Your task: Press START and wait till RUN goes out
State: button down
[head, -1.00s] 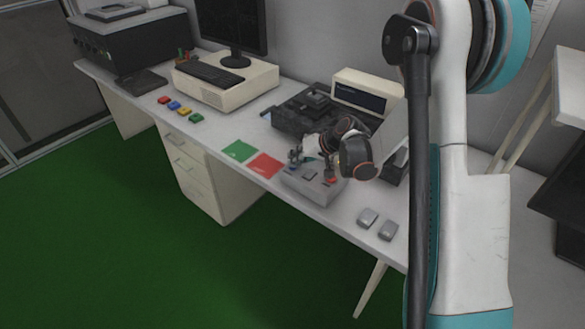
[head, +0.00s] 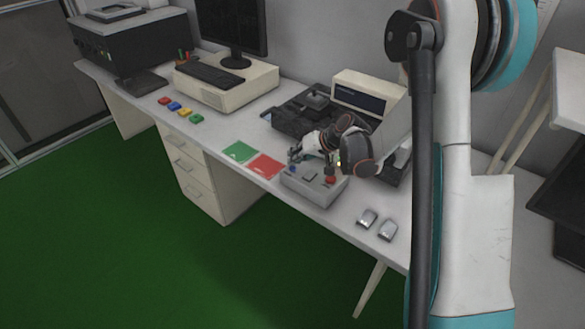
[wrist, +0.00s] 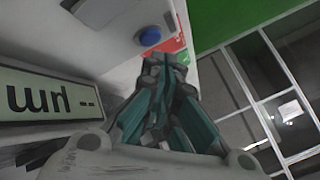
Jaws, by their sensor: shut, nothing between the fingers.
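A grey control box (head: 308,187) sits at the desk's front edge in the head view. It has a blue button (head: 292,169) at its left, a red knob (head: 330,180) at its right and a small glowing yellow lamp (head: 339,163) at the back right. I cannot read START or RUN labels. My gripper (head: 293,155) is shut and empty, close above the blue button. In the wrist view the closed teal fingers (wrist: 163,62) lie just short of the blue button (wrist: 150,37), and a gap seems to show. A pale display panel (wrist: 50,97) with dark characters is at left.
A green mat (head: 239,151) and a red mat (head: 265,166) lie left of the box. Two small grey objects (head: 378,223) lie to its right. A black device (head: 300,112) and a beige display unit (head: 366,92) stand behind. Coloured blocks (head: 185,112) lie farther left.

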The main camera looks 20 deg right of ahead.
aim_at(295, 167)
jog(key=shift+r+p, duration=1.5)
jog(key=shift+r, duration=1)
jog(key=shift+r, duration=0.1)
jog(key=s+a+r+h, duration=0.1)
jog(key=s+r+h, duration=0.1)
jog(key=s+r, duration=0.8)
jog(key=s+a+r+h, duration=0.15)
jog(key=s+r, duration=0.55)
jog(key=s, duration=0.7)
jog(key=s+d+h, duration=0.1)
jog(key=s+h, duration=0.1)
jog(key=s, duration=0.8)
jog(key=shift+d+f+n+h, duration=0.3)
jog(key=shift+d+f+h, duration=0.05)
jog(key=shift+f, duration=0.1)
jog(key=shift+s, duration=0.1)
